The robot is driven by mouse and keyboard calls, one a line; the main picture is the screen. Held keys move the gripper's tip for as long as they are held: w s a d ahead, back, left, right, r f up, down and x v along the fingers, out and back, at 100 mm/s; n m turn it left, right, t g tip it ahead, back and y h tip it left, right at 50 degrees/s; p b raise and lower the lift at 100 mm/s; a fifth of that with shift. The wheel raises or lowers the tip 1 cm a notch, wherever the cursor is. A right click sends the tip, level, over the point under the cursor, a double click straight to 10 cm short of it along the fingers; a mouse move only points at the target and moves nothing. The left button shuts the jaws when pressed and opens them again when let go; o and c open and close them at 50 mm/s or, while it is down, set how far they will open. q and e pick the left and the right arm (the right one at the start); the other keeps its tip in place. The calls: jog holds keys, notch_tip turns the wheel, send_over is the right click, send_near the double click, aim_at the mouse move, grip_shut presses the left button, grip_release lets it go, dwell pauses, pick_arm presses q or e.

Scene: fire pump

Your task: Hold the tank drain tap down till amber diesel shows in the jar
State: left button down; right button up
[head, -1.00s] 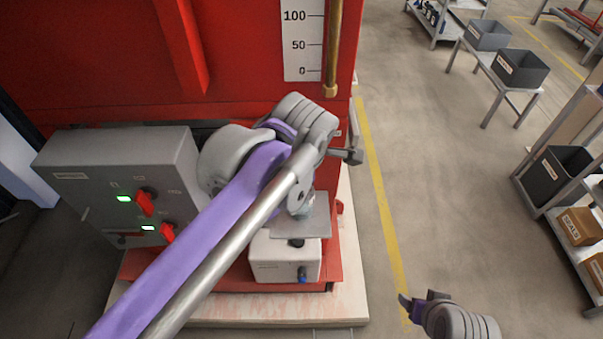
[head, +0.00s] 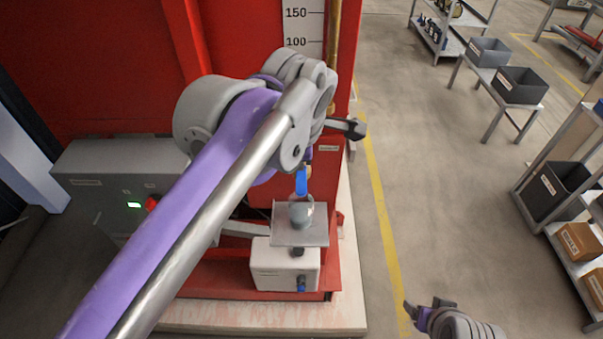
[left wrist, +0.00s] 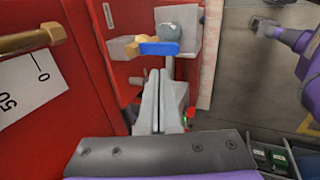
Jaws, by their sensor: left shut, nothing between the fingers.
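The tank drain tap has a brass body (left wrist: 132,47) and a blue lever (left wrist: 158,48) in the left wrist view. The blue lever (head: 301,184) hangs above the jar in the head view. The rounded, grey-blue jar (head: 301,213) stands on a metal plate (head: 285,234); its contents are unclear. The jar top (left wrist: 178,32) also shows in the left wrist view. My left gripper (left wrist: 157,72) is shut and empty, its tips just short of the lever, apparently apart from it.
A white box (head: 284,268) sits below the plate. A grey control panel (head: 88,175) with a green light is on the left. The red tank (head: 90,70) carries a scale (head: 302,25) beside a brass tube (head: 333,40). Clear floor lies right; shelves and bins stand beyond.

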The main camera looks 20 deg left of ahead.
pick_arm(q)
jog(key=v, duration=0.3)
jog(key=shift+w+d+r, duration=0.1)
jog(key=shift+w+r, duration=0.05)
jog(key=shift+r, duration=0.05)
pick_arm(e)
jog(key=shift+d+r, duration=0.1)
jog(key=shift+r, duration=0.05)
